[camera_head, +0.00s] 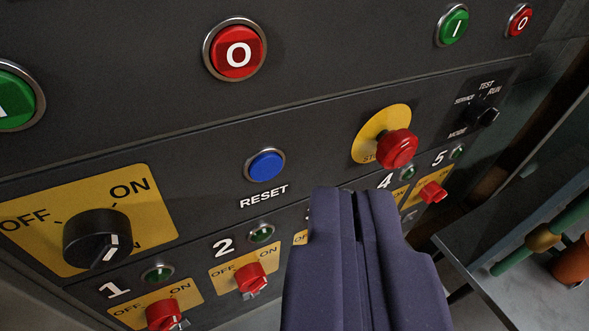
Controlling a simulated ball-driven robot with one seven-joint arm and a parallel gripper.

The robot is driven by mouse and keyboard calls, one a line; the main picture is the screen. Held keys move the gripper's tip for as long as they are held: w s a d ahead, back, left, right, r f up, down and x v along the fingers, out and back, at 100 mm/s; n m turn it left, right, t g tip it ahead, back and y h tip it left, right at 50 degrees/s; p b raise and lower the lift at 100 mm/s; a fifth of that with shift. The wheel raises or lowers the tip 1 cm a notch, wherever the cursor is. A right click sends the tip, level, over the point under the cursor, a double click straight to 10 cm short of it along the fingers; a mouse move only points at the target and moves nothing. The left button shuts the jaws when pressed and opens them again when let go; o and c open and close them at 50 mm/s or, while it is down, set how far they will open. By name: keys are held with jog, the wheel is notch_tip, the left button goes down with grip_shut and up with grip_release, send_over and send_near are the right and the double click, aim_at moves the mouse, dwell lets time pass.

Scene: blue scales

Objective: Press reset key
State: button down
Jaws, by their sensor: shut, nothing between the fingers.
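The reset key (266,165) is a round blue button in a metal ring on the dark control panel, left of the picture's middle. The white word RESET is printed below it. My gripper (352,192) is shut and empty, its purple fingers rising from the bottom of the picture. The fingertips show to the right of and below the blue button, apart from it in the picture. The fingers hide part of the panel's lower row, around number 3.
A red O button (236,50) sits above the reset key. A red emergency stop (397,149) on a yellow disc juts out to the right. A black ON/OFF knob (97,238) is at left. Red switches (250,277) line the bottom. A bench (470,275) stands right.

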aim_at(266, 167)
notch_tip(266, 167, down, 12)
jog(key=w+d+n+h+p, duration=0.2)
jog(key=p, duration=1.1)
jog(key=shift+w+n+g, duration=0.3)
jog(key=shift+w, duration=0.05)
jog(key=shift+w+r, duration=0.1)
jog(key=w+a+p, duration=0.3)
jog(key=w+a, duration=0.2)
jog(key=w, duration=0.2)
jog(key=shift+p, duration=0.35)
jog(key=shift+w+a, duration=0.15)
dwell(0.6)
jog(key=shift+w+a, duration=0.15)
jog(key=shift+w, duration=0.05)
